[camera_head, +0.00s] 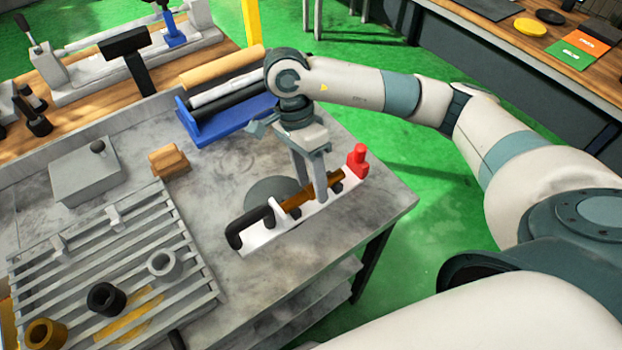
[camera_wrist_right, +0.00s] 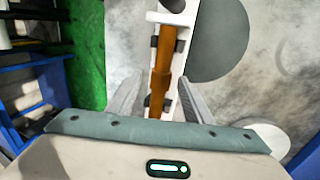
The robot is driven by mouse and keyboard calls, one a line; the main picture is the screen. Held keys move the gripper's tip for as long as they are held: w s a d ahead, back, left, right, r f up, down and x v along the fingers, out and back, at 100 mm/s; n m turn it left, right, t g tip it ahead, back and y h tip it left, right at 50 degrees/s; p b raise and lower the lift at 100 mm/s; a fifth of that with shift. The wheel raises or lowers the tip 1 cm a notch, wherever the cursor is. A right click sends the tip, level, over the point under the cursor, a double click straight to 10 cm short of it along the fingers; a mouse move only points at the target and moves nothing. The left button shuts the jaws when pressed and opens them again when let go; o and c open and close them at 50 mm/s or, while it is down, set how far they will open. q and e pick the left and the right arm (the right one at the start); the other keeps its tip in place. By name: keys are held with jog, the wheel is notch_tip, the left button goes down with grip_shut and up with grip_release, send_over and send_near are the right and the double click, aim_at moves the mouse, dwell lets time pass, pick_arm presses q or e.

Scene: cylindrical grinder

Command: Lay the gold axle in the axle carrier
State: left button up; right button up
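The gold axle (camera_head: 292,201), a brownish-gold stepped bar, lies lengthwise on a white holder (camera_head: 265,236) with a black handle and a red knob. In the right wrist view the axle (camera_wrist_right: 163,62) rests on dark supports of the holder (camera_wrist_right: 182,20). My right gripper (camera_head: 314,195) points down over the axle, one finger on each side. In the wrist view its fingers (camera_wrist_right: 160,98) stand apart with gaps beside the axle. Which of the two is the axle carrier is unclear. My left gripper is out of view.
A slatted grey rack (camera_head: 120,235) with several rings stands at the left. A grey box (camera_head: 85,177) and a wooden block (camera_head: 168,160) stand behind it. A dark grey disc (camera_head: 268,192) lies beside the holder. The table's right edge is close, with green floor beyond.

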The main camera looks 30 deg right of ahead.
dwell(0.4)
jog(key=shift+b+v, duration=0.35)
jog(key=shift+v, duration=0.65)
pick_arm(q)
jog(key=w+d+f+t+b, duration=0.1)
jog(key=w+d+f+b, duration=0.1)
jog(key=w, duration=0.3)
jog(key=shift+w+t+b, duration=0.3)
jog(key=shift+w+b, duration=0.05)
jog(key=shift+b, duration=0.1)
pick_arm(e)
jog(key=v, duration=1.5)
jog(key=shift+r, duration=0.2)
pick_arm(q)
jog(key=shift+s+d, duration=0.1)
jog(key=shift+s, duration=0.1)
